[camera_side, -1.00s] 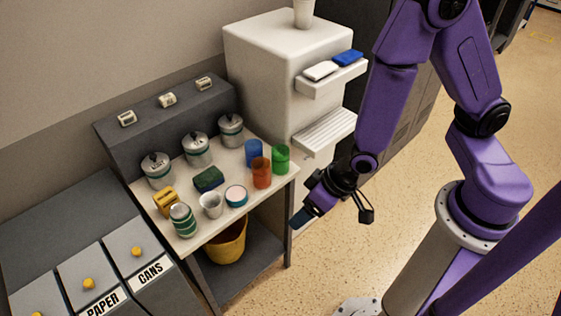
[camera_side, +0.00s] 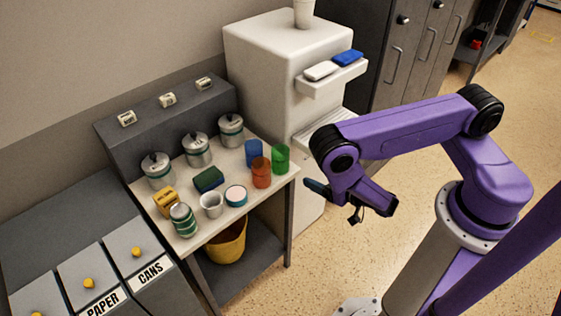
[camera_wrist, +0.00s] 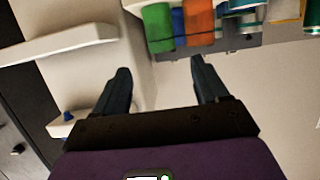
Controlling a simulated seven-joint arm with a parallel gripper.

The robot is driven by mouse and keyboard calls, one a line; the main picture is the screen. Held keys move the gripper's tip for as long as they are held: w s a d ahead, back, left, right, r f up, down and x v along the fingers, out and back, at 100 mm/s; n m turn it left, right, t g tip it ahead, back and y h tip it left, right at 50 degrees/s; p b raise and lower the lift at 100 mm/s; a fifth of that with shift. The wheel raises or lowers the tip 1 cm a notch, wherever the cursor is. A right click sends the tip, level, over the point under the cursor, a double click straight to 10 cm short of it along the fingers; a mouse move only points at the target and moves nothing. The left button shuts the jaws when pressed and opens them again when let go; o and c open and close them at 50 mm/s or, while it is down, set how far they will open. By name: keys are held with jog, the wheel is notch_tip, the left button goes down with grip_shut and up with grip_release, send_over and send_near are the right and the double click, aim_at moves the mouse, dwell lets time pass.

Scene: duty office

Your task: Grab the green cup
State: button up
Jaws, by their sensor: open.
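The green cup (camera_side: 280,158) stands upright at the right end of the small table, near its edge. In the wrist view the green cup (camera_wrist: 157,27) is at the top, ahead of the fingers and a little left of the middle of the gap. My gripper (camera_side: 312,190) is just right of the table end, apart from the cup. In the wrist view my gripper (camera_wrist: 160,68) is open, with nothing between its two dark fingers.
A red-orange cup (camera_side: 261,172) and a blue cup (camera_side: 254,152) stand close to the green one. The white dispenser (camera_side: 265,60) with protruding shelves stands just behind. Canisters, a sponge and a white cup (camera_side: 211,204) fill the rest of the table (camera_side: 190,242).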

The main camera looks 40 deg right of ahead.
aim_at(286, 160)
jog(key=x, duration=1.7)
jog(key=shift+w, duration=0.1)
jog(key=c, duration=0.7)
jog(key=shift+c, duration=0.2)
jog(key=shift+r, duration=0.2)
